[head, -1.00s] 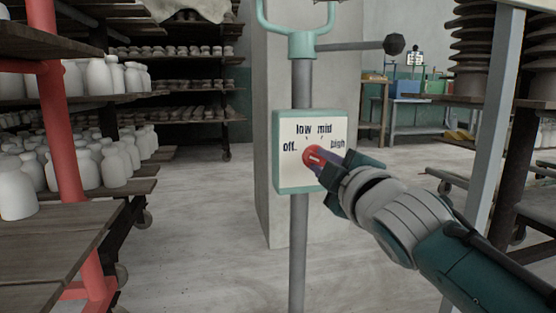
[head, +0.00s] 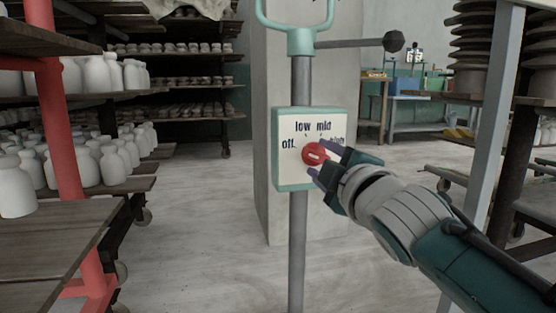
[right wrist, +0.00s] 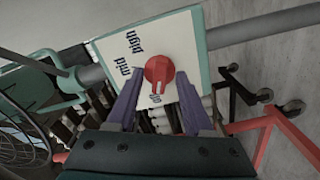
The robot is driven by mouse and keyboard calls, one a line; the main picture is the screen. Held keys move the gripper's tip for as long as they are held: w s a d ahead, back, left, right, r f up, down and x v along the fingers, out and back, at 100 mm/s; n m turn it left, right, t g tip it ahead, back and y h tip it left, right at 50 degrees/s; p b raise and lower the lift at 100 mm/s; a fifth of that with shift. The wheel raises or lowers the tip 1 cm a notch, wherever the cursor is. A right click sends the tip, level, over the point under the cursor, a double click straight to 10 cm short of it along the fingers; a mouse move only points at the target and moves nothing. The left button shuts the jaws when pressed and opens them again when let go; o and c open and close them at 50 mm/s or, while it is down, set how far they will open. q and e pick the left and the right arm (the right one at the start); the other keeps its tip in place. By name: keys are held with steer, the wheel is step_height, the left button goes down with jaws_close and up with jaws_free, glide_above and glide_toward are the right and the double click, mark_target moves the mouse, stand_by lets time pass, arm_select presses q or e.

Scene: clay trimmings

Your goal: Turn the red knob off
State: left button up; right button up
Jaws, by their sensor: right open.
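The red knob (head: 314,154) sits on a white panel with a green frame (head: 296,179), marked off, low, mid and high. In the right wrist view the knob (right wrist: 158,70) shows its raised grip pointing at the off label. My right gripper (head: 323,162) is open just in front of the panel, to the right of the knob in the head view. In the right wrist view its two purple fingers (right wrist: 158,90) stand on either side of the knob's grip, with no clear contact. The fingers partly cover the high label in the head view. My left gripper is not in view.
The panel is fixed to a grey upright pole (head: 298,240) in front of a concrete pillar (head: 345,215). Shelves with white bottles (head: 100,75) stand at the left. A rack (head: 510,150) stands at the right. Open floor (head: 205,220) lies left of the pole.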

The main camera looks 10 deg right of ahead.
steer(key=shift+s+r+p, duration=0.1)
steer(key=shift+s+p, duration=0.25)
steer(key=s+p, duration=0.4)
steer(key=s, duration=0.5)
steer(key=shift+s+d, duration=0.15)
steer(key=shift+p, duration=0.3)
